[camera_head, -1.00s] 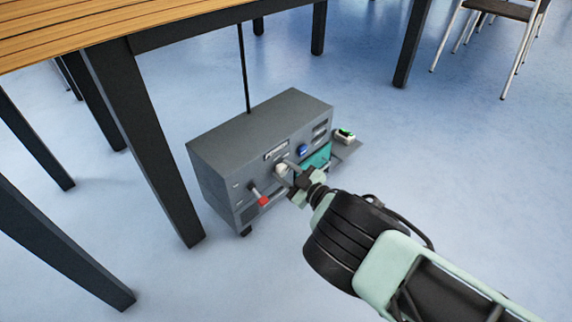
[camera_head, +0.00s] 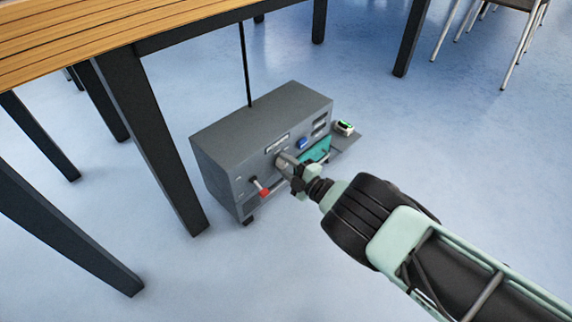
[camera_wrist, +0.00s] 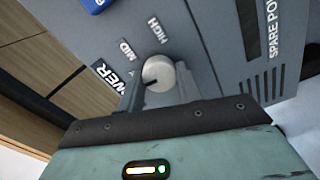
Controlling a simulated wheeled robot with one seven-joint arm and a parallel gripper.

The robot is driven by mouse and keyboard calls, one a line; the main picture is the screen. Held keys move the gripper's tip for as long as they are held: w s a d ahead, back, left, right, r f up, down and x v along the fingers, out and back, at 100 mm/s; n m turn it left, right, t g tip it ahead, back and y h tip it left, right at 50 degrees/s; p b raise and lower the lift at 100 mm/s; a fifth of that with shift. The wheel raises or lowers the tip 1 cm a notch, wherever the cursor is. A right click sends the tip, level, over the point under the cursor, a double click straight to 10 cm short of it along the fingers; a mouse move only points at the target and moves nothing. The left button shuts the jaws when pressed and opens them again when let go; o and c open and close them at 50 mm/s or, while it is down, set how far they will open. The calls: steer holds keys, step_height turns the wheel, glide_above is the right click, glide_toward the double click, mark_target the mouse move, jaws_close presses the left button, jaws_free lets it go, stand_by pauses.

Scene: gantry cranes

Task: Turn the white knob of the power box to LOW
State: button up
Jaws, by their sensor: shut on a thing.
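The grey power box (camera_head: 225,130) stands low beside the table, its front facing my arm. My gripper (camera_head: 287,164) is at its front panel. In the wrist view the white round knob (camera_wrist: 158,72) sits between the two fingers of my gripper (camera_wrist: 159,84), which are shut on it. A dark pointer mark on the knob points to the lower left in that view. The HIGH label (camera_wrist: 158,31) and MID label (camera_wrist: 126,49) are readable beside it. Another label near the left finger is mostly hidden, and I cannot read it.
A red-tipped lever (camera_head: 262,189) sticks out left of the knob, and a blue part (camera_head: 302,143) and a teal panel (camera_head: 318,151) are to its right. A small device with a green light (camera_head: 344,127) is beside the box. A table leg (camera_head: 155,130) stands close left.

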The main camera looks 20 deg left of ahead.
steer(key=shift+d+f+n, duration=0.1)
steer(key=shift+n, duration=0.3)
steer(key=o, duration=1)
steer(key=p+v, duration=0.8)
steer(key=v, duration=0.9)
steer(key=shift+d, duration=0.2)
steer(key=shift+s, duration=0.1)
